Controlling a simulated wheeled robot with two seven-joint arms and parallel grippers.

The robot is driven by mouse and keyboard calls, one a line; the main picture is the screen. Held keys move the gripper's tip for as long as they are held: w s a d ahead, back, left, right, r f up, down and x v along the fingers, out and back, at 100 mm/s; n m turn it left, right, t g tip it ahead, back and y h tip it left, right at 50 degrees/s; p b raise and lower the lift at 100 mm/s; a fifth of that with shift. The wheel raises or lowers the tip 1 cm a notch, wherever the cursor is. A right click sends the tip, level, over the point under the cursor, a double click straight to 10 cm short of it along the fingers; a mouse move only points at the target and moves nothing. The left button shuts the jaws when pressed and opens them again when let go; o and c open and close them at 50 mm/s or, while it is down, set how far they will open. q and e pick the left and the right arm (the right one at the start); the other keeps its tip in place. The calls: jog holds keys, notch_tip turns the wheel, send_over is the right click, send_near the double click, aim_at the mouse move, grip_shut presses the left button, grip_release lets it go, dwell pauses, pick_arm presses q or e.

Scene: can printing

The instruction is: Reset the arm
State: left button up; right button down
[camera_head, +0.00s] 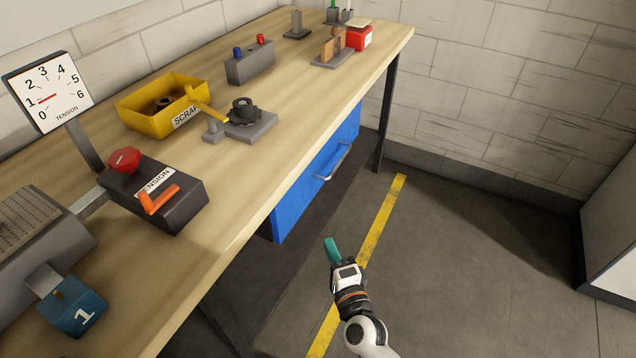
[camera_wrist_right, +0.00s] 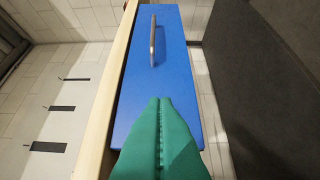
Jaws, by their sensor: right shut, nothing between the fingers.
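My right gripper (camera_head: 332,250) is in the head view at lower middle, over the floor in front of the bench. It is clear of the bench and touches nothing. In the right wrist view its green fingers (camera_wrist_right: 160,135) are pressed together with nothing between them. They point towards the blue drawer front (camera_wrist_right: 180,70), which has a metal handle (camera_wrist_right: 153,42). My left gripper is not in view.
The wooden bench (camera_head: 240,180) holds a tension box (camera_head: 180,205), a gauge (camera_head: 47,92), a yellow scrap bin (camera_head: 140,113) and a blue block marked 1 (camera_head: 75,305). The blue drawer (camera_head: 300,185) is under it. The floor around my right arm is free.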

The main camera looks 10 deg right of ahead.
jog(key=s+d+f+n+g+p, duration=0.15)
jog(key=s+f+n+g, duration=0.45)
jog(key=f, duration=0.7)
jog(key=s+d+f+n+g+p, duration=0.1)
jog(key=s+d+f+n+g, duration=0.2)
jog(key=s+f, duration=0.8)
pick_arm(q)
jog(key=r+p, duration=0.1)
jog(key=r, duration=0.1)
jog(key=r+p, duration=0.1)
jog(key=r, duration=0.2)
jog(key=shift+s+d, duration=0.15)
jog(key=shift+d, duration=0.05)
pick_arm(e)
jog(key=s+d+f+n+g+h, duration=0.1)
jog(key=s+d+f+n+g, duration=0.1)
jog(key=s, duration=0.6)
jog(key=s+d+f+n+g+h, duration=0.1)
jog(key=s+d+f+n+g, duration=0.2)
jog(key=s+f, duration=0.4)
jog(key=s+d+f+n+g+h, duration=0.1)
jog(key=s+d+f+n, duration=0.3)
jog(key=s, duration=0.5)
jog(key=shift+s+d+f+g, duration=0.3)
jog(key=shift+d+f+g, duration=0.45)
jog(key=shift+d, duration=0.2)
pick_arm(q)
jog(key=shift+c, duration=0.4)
